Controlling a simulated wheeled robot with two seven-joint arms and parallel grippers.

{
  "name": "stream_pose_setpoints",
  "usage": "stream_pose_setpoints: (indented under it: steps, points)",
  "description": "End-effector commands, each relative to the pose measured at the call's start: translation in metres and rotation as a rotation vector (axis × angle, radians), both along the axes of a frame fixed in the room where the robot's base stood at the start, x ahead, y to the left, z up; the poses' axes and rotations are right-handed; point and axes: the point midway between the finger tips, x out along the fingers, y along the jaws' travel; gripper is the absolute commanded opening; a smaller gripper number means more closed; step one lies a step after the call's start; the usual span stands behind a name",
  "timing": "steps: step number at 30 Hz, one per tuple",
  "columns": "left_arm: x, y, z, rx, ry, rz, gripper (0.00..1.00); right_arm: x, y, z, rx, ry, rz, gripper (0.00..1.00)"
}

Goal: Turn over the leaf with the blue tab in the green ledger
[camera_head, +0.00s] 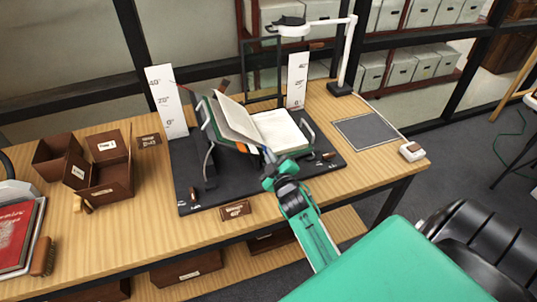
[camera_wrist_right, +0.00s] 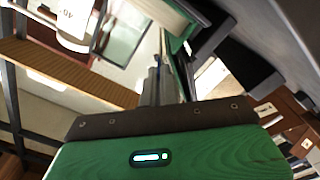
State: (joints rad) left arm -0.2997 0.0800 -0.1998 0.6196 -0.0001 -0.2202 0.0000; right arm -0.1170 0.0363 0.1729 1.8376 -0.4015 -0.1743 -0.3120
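The green ledger (camera_head: 209,122) lies open on a dark cradle with metal rods at the middle of the table. Its left pages (camera_head: 238,119) stand tilted up and its right page (camera_head: 280,130) lies flatter. I cannot make out the blue tab. My right gripper (camera_head: 268,154) is at the ledger's near edge, by the gutter. In the right wrist view its fingers (camera_wrist_right: 160,82) look close together, beside the page edges and green cover (camera_wrist_right: 184,38). I cannot tell whether paper is between them. My left gripper is not in view.
Measuring boards (camera_head: 168,102) and (camera_head: 297,80) stand behind the cradle base (camera_head: 205,197). Brown boxes (camera_head: 107,183), a red book (camera_head: 14,236) and a brush (camera_head: 42,256) are at left. A white lamp (camera_head: 349,50) and a grey mat (camera_head: 366,130) are at right.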

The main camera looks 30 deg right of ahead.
Motion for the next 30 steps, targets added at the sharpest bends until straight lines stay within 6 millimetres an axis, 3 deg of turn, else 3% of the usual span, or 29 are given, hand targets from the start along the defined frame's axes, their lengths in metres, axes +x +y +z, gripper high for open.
stream_pose_setpoints:
  steps: [6,16,18,20,30]
  points:
    - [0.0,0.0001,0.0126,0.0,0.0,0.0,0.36,-0.0014,-0.004,-0.0002,0.201,-0.045,0.0,0.0]
    - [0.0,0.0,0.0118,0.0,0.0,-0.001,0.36,-0.0015,-0.0047,-0.0018,0.22,-0.05,0.0,0.0]
    - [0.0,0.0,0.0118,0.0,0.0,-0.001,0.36,-0.0014,-0.0046,-0.0017,0.22,-0.05,0.0,0.16]
    - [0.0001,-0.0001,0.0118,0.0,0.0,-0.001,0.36,-0.0014,-0.0047,-0.0015,0.219,-0.05,0.0,0.25]
    - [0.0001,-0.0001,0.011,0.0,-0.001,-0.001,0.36,-0.0043,-0.0042,-0.0014,0.218,-0.051,0.0,0.25]
